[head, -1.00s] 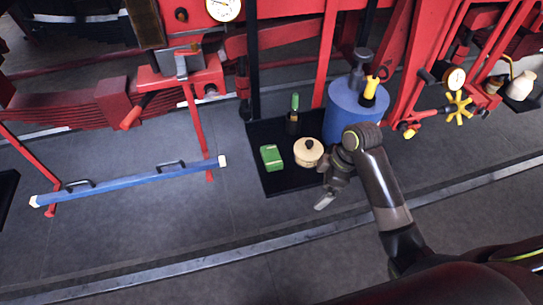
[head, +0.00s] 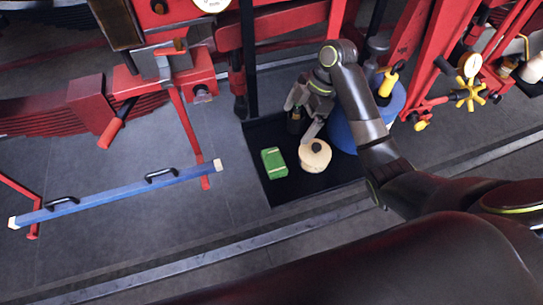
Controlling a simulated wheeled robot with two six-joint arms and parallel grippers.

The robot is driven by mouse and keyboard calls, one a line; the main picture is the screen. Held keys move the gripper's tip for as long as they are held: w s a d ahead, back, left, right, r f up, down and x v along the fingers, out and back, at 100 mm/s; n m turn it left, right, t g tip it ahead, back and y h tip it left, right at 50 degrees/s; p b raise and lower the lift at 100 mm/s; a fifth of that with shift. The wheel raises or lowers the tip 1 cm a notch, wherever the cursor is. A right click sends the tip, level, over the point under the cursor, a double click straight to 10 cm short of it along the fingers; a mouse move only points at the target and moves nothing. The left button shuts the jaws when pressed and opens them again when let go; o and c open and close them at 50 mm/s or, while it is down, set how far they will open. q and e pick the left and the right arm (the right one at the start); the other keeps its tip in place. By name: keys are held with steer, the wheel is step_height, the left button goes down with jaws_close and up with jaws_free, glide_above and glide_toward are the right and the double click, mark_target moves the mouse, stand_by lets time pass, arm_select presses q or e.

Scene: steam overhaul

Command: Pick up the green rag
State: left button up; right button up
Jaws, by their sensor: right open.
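The green rag (head: 273,163) looks like a small folded green block with a pale band across it. It lies on the left part of a black mat on the floor and is fully visible. My right gripper (head: 304,118) is open, above the back part of the mat, behind and to the right of the rag and apart from it. Its fingers overlap a dark upright item, so I cannot tell whether they touch it. My left gripper is not in view.
A cream lidded pot (head: 314,156) stands just right of the rag. A blue drum (head: 343,137) stands behind my right arm. A blue bar with black handles (head: 118,193) is at the left. The black mat (head: 292,195) is bare in front.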

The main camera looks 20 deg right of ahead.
steer(key=b, duration=0.4)
glide_toward(275, 161)
steer(key=b+x, duration=0.2)
steer(key=x, duration=0.1)
steer(key=shift+w, duration=0.1)
steer(key=shift+a+f, duration=0.25)
steer(key=shift+f, duration=0.1)
steer(key=p+x, duration=0.1)
steer(key=x, duration=0.3)
steer(key=shift+a+f+p, duration=0.1)
steer(key=shift+f+p, duration=0.1)
steer(key=shift+p, duration=0.15)
steer(key=shift+a+f, duration=0.1)
steer(key=shift+f, duration=0.2)
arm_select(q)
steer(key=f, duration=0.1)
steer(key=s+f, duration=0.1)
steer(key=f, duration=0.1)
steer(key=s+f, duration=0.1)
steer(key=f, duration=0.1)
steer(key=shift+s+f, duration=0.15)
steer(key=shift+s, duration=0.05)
arm_select(e)
steer(key=shift+c, duration=0.4)
steer(key=c, duration=0.7)
